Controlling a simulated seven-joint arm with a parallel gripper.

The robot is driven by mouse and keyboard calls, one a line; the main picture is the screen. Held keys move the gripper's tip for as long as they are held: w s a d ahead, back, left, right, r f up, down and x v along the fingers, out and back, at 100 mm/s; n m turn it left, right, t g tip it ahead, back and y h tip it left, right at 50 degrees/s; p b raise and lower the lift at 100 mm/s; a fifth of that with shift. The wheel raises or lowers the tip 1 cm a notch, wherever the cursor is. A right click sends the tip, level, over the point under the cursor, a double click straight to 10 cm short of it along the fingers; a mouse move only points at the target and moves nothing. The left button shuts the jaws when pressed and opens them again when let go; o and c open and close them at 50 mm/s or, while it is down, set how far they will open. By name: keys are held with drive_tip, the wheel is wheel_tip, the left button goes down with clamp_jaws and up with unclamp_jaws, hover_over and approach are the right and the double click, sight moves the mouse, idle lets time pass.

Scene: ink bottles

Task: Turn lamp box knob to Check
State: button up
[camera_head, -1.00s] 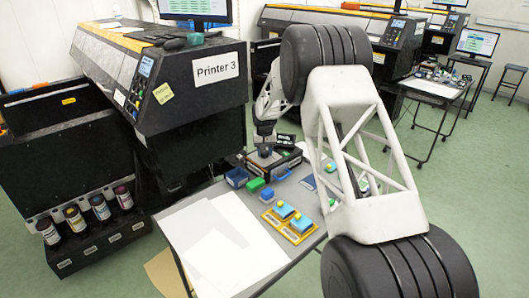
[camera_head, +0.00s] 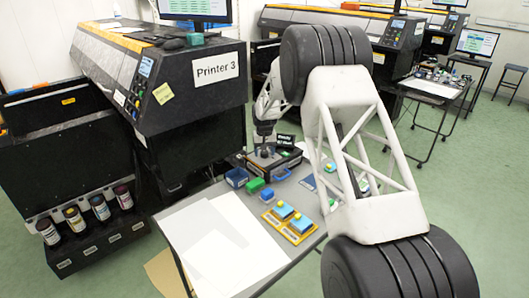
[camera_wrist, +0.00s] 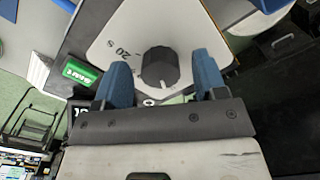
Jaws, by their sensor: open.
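The lamp box (camera_head: 281,164) is a dark box at the far end of the table, partly hidden by my arm in the head view. Its dark round knob (camera_wrist: 159,68) sits on a white plate (camera_wrist: 118,30) in the wrist view. A light mark shows on the knob's near side, and "20 s" is printed up and left of it. "Check" is not readable. My gripper (camera_wrist: 161,78) is open, with one blue finger on each side of the knob and a visible gap on both sides. It also shows small over the box in the head view (camera_head: 264,150).
A small black display (camera_head: 286,140) stands behind the box. Blue (camera_head: 236,177) and green (camera_head: 255,186) containers stand in front of it. A printer (camera_head: 150,75) borders the table's left.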

sight(265, 152)
drive_tip(key=shift+r, duration=0.15)
wheel_tip(265, 152, up, 7)
drive_tip(key=shift+r, duration=0.25)
drive_tip(key=shift+r, duration=0.1)
idle(0.5)
drive_tip(key=shift+s+d+r, duration=0.15)
drive_tip(key=shift+s+r, duration=0.05)
drive_tip(key=s+d+r, duration=0.5)
drive_tip(key=s+r, duration=0.2)
drive_tip(key=s, duration=0.3)
drive_tip(key=s+d+r+m+t, duration=0.1)
drive_tip(key=s+d+r, duration=0.55)
drive_tip(key=s, duration=0.35)
drive_tip(key=s+d+r, duration=0.5)
drive_tip(key=s+r, duration=0.3)
drive_tip(key=s, duration=0.2)
drive_tip(key=s+d+f, duration=0.1)
drive_tip(key=s+d, duration=0.1)
drive_tip(key=s, duration=1)
drive_tip(key=s+d+f+m+t, duration=0.1)
drive_tip(key=s+d, duration=0.2)
drive_tip(key=s, duration=0.9)
drive_tip(key=s+d+f, duration=0.1)
drive_tip(key=s+d, duration=0.1)
drive_tip(key=s, duration=1)
drive_tip(key=shift+s+d+f+m+t, duration=0.2)
drive_tip(key=shift+s+d+m+t, duration=0.1)
drive_tip(key=shift+s+d, duration=0.05)
